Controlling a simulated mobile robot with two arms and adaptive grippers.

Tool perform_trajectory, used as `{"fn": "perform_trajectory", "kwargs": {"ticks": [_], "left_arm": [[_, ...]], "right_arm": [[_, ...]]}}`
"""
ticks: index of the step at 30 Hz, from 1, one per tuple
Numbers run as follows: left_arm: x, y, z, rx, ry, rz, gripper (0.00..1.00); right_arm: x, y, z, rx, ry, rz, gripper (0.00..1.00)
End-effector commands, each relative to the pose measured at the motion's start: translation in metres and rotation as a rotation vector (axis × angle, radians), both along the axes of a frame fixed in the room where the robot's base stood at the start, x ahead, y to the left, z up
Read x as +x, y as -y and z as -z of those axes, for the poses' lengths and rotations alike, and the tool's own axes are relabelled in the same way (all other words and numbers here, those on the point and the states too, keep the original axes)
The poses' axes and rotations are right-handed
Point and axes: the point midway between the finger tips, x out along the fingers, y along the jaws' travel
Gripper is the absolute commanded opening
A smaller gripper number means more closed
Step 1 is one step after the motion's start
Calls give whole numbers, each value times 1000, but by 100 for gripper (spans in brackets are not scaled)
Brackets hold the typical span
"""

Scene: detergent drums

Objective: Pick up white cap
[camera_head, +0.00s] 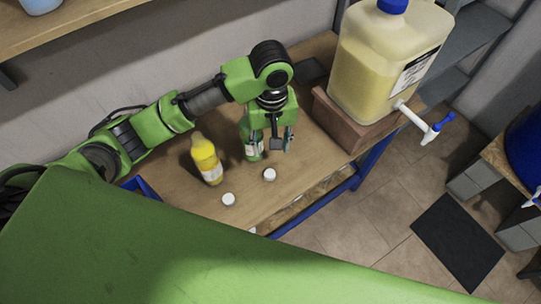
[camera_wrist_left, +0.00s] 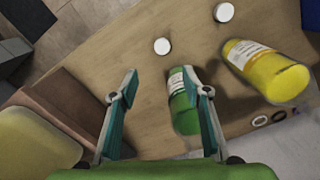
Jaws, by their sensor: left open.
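Two white caps lie on the wooden table. One cap (camera_head: 269,174) is in front of the green bottle; it shows in the left wrist view (camera_wrist_left: 162,46) ahead of the open fingers. The other cap (camera_head: 228,199) lies nearer the yellow bottle and shows at the top of the left wrist view (camera_wrist_left: 224,12). My left gripper (camera_head: 282,140) is open and empty, pointing down above the table beside the green bottle (camera_head: 254,152). In the left wrist view (camera_wrist_left: 160,82) one finger partly covers that bottle; I cannot tell whether they touch. My right gripper is not in view.
A yellow bottle (camera_head: 207,160) stands left of the green one. A large drum (camera_head: 385,70) with a tap sits on a brown block (camera_head: 340,120) to the right. A blue crate (camera_head: 145,188) is at the left. The table's front edge is close to the caps.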

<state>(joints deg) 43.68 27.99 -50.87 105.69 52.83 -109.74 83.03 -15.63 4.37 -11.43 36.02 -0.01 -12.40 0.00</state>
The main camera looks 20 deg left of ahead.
Motion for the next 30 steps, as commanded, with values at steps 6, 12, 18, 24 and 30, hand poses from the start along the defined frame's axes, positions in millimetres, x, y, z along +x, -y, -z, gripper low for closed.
{"fn": "perform_trajectory", "kwargs": {"ticks": [6, 12, 18, 24, 30], "left_arm": [[-2, -1, 35, 4, -6, -3, 43], [-2, -1, 71, 3, -5, -2, 43], [-1, -1, 85, 1, -2, -1, 43], [-3, -4, 109, 3, -5, -1, 43], [-3, -4, 134, 2, -1, 0, 43]], "right_arm": [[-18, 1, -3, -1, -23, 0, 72], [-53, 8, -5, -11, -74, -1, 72], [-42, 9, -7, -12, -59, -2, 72], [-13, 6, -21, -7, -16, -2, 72], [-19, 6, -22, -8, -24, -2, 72]]}}
